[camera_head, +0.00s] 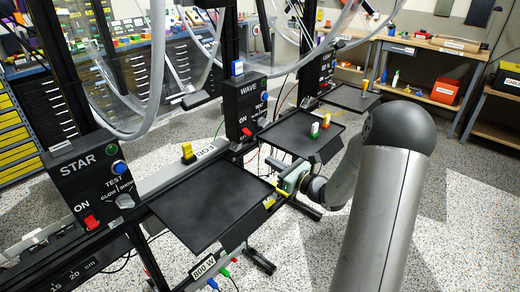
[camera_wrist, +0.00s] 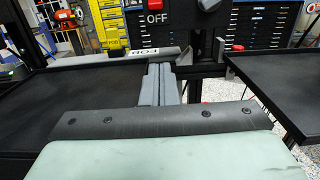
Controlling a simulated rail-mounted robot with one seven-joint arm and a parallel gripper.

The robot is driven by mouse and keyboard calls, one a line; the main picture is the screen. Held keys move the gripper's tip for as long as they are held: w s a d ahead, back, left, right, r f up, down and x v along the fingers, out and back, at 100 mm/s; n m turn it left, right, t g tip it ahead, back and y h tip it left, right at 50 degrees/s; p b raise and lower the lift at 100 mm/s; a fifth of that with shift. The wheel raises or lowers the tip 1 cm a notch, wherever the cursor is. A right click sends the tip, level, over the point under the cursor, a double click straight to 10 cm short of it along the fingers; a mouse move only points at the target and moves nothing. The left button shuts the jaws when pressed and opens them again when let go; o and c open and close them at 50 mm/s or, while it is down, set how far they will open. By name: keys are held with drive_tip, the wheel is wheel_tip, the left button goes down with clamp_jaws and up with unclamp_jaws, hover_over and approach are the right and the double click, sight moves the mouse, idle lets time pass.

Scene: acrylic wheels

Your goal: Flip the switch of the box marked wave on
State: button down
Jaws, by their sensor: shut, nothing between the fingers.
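The black box marked WAVE (camera_head: 248,92) stands upright on a dark post at the middle of the head view. Its red switch (camera_head: 247,132) sits low on the face, below the word ON. In the wrist view, a black box face (camera_wrist: 178,14), likely the same one, is cut off by the top edge. It shows a red switch (camera_wrist: 155,4) above the word OFF. The switch's position is too small to tell. My gripper (camera_wrist: 159,70) is shut and empty, apart from the box and pointing toward it from below. In the head view its pale green body (camera_head: 290,180) is between two black trays.
The STAR box (camera_head: 85,175) with its red switch stands at left. A black tray (camera_head: 205,215) lies left of my gripper, and another tray (camera_head: 290,128) lies behind it. A workbench (camera_head: 450,48) stands at the back right.

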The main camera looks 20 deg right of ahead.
sight(243, 136)
drive_tip(key=w+a+r, duration=0.1)
drive_tip(key=w, duration=0.1)
drive_tip(key=w+a+r, duration=0.1)
drive_tip(key=w, duration=0.2)
drive_tip(key=w+a+r+p, duration=0.1)
drive_tip(key=w+a, duration=0.1)
drive_tip(key=shift+w+r, duration=0.15)
drive_tip(key=shift+r, duration=0.45)
drive_tip(key=shift+d+r, duration=0.1)
